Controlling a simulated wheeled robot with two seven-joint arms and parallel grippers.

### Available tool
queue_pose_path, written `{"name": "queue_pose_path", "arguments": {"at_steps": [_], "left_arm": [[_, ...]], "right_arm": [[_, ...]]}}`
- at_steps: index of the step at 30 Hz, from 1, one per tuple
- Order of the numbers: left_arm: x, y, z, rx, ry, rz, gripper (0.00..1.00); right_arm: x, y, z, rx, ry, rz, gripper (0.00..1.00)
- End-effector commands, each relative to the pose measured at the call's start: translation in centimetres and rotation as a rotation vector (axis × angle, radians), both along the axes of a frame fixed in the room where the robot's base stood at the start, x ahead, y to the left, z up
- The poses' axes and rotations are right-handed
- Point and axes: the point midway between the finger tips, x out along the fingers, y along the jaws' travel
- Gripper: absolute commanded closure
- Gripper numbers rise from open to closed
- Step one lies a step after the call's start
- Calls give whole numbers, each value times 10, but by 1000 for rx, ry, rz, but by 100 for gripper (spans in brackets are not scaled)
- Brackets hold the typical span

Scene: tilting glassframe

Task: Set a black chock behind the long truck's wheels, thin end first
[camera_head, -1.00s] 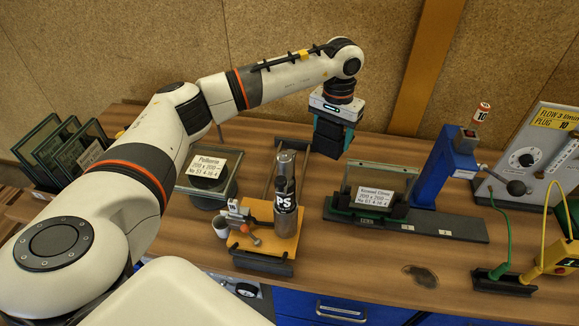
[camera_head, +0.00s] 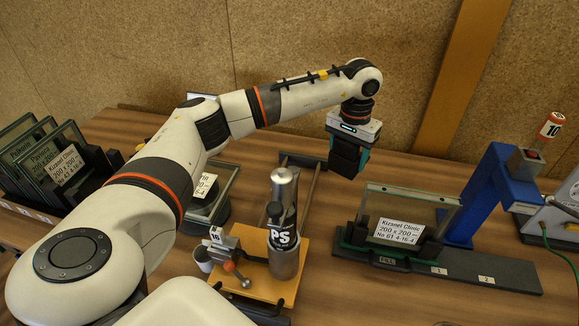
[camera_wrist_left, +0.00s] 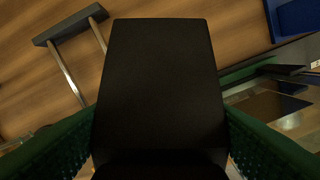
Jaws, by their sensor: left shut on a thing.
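My left gripper (camera_head: 346,160) hangs over the back of the table, between a pair of rails and a glass stand. It is shut on a black chock (camera_wrist_left: 160,75), a dark block that fills the middle of the left wrist view between the green finger pads. The chock is clear of the table as far as I can tell. Which end is thin is unclear. I cannot make out a long truck with wheels for certain; the long dark base (camera_head: 480,273) marked 1 and 2 shows no clear wheels. My right gripper is not in view.
An orange plate (camera_head: 262,283) with a silver cylinder (camera_head: 284,220) stands at the rails' near end. A framed glass pane (camera_head: 410,205) stands on the dark base beside a blue post (camera_head: 492,195). Racked glass panes (camera_head: 50,165) stand at left. Bare wood lies behind the pane.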

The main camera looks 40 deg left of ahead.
Motion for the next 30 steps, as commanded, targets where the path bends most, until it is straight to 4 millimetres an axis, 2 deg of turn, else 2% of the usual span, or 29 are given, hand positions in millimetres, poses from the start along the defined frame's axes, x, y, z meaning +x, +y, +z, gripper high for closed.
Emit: {"name": "queue_pose_path", "arguments": {"at_steps": [1, 3, 6, 10, 16, 24, 30], "left_arm": [[0, 0, -29, 0, -1, 0, 71], [0, 0, -48, 0, -1, 0, 71], [0, 0, -68, -1, -1, 0, 71], [0, 0, -84, -1, -2, 0, 71], [0, 0, -98, 0, 2, 1, 71], [0, 0, -143, 0, 2, 1, 71], [0, 0, -158, -1, 2, 1, 71]], "right_arm": [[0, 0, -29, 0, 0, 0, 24], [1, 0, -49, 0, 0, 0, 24], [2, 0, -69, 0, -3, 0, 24], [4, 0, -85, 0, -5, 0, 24], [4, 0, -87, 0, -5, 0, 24], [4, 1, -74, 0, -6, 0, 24], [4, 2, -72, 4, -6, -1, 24]]}}
